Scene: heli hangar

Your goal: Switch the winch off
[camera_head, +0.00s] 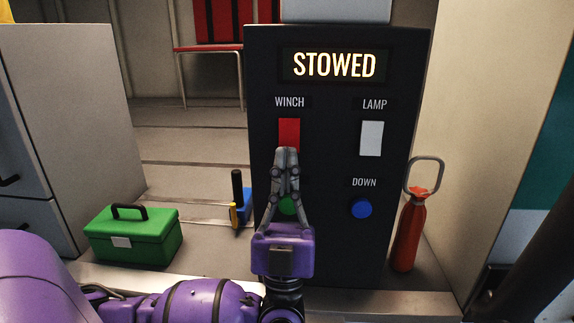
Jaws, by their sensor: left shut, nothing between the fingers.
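The dark control panel (335,245) stands in front of me, with a lit sign (334,65) reading STOWED at its top. Under the label WINCH is a red rectangular switch (289,131), its lower end hidden by my gripper. My left gripper (287,153) is shut and empty, its fingertips pointing up at the lower part of the red switch. I cannot tell whether they touch it. A green button (287,206) shows behind the gripper fingers, partly hidden. My right gripper is not in view.
A white switch (371,138) sits under LAMP and a blue button (361,208) under DOWN. A red extinguisher-like bottle (408,235) stands right of the panel. A green toolbox (135,237) and a blue-and-yellow tool (241,207) are on the left.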

